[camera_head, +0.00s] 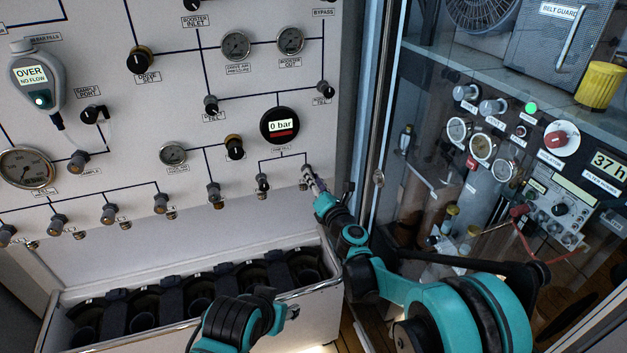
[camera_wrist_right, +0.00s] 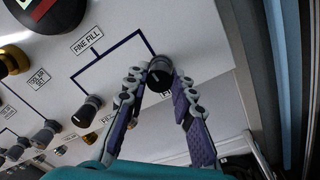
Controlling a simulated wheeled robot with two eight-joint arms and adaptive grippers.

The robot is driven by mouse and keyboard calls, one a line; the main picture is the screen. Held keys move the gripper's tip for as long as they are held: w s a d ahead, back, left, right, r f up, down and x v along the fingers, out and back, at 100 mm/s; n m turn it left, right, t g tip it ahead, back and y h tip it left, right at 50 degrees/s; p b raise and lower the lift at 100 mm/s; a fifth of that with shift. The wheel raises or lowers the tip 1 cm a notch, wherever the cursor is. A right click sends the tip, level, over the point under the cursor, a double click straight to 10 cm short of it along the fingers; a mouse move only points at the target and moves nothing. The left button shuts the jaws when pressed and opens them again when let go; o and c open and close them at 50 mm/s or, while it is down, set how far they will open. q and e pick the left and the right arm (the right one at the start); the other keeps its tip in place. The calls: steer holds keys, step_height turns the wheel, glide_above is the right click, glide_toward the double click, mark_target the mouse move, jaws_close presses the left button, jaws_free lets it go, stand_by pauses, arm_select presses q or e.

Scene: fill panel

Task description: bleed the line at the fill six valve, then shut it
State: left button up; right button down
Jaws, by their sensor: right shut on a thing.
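My right gripper (camera_head: 314,184) reaches up to the small valve knob (camera_head: 306,171) at the right end of the fine fill branch, below the black round gauge (camera_head: 280,126) reading 0 bar. In the right wrist view my right gripper (camera_wrist_right: 158,88) has its two fingers on either side of the dark knob (camera_wrist_right: 160,74), shut on it. The label under this knob is mostly hidden by a finger, so its number cannot be read. A similar knob (camera_head: 262,182) sits to its left. My left arm shows at the bottom, but I see no left fingers.
A bin of dark cylinders (camera_head: 190,268) stands below the panel. Several more valve knobs (camera_head: 109,212) run along the panel's lower left. A handheld meter (camera_head: 37,78) reads OVER, NO FLOW. A glass-fronted cabinet (camera_head: 480,60) stands close to the right of my right arm.

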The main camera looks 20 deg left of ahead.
steer(key=shift+m, duration=0.3)
steer(key=c, duration=1.3)
jaws_free()
steer(key=v, duration=1.2)
steer(key=shift+f, duration=0.15)
